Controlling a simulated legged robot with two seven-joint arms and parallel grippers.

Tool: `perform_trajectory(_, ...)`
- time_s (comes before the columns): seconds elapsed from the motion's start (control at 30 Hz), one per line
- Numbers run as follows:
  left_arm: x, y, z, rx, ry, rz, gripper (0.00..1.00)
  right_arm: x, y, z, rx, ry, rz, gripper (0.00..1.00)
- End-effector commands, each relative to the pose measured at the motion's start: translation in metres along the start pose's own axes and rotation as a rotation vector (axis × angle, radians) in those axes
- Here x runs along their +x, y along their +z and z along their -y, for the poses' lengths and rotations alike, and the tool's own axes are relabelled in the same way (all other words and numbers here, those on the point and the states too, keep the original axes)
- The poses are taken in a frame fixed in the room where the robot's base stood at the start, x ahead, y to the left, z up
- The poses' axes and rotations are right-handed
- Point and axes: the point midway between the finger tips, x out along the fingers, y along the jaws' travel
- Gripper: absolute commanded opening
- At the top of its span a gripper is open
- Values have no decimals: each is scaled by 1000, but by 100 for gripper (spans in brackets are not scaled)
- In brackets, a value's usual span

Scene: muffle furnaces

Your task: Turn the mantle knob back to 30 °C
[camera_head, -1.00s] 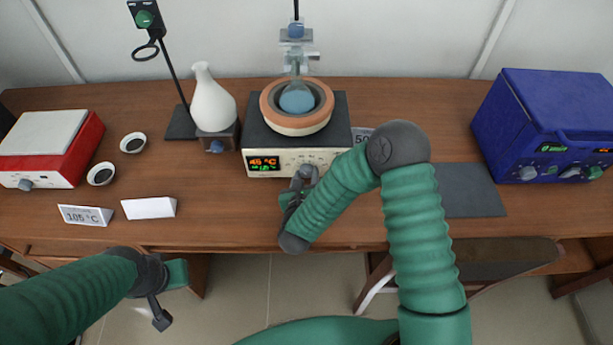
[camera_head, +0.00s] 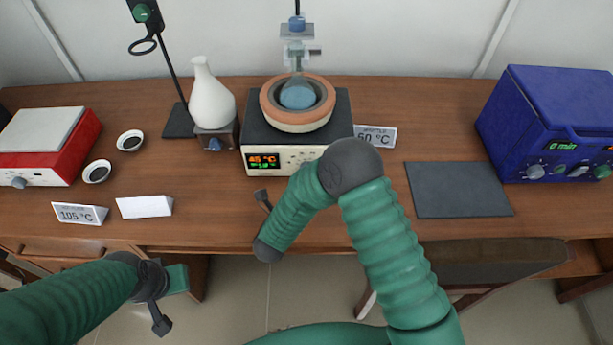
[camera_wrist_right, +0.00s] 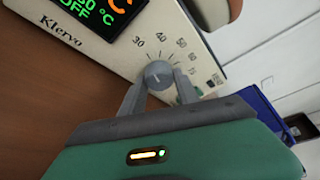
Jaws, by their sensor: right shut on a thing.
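The heating mantle (camera_head: 255,135) stands at the middle of the table, with a round flask (camera_head: 298,93) in its bowl. Its display (camera_head: 264,160) reads 45 °C in orange above a small green line. In the right wrist view the knob (camera_wrist_right: 158,74) is grey and round, below a printed scale starting at 30. My right gripper (camera_wrist_right: 160,84) is shut on the knob, one finger on each side. The green display line there ends in 0 °C, with OFF below. My right arm hides the knob in the head view. My left gripper (camera_head: 158,312) hangs before the table edge; its opening is unclear.
A white vase-like flask (camera_head: 212,100) stands left of the mantle, beside a stand. A 50 °C sign (camera_head: 377,136) and a dark mat (camera_head: 458,190) lie right. A blue furnace (camera_head: 550,120) is far right; a red hotplate (camera_head: 75,150) is far left.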

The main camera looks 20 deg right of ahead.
Motion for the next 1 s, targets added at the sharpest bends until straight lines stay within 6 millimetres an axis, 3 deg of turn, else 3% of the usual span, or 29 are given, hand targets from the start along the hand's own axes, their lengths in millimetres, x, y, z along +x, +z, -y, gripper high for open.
perform_trajectory(0.63,3,1,0,0,0,0,0,-2,0,-4,-54,-10,3,0)
perform_trajectory(0.67,3,1,0,0,0,0,0,-2,0,-4,-54,-10,3,39)
perform_trajectory(0.83,3,1,0,0,0,0,0,-1,0,-3,-53,-13,2,59)
perform_trajectory(1.0,3,1,0,0,0,0,0,-1,0,-2,-52,-16,2,59)
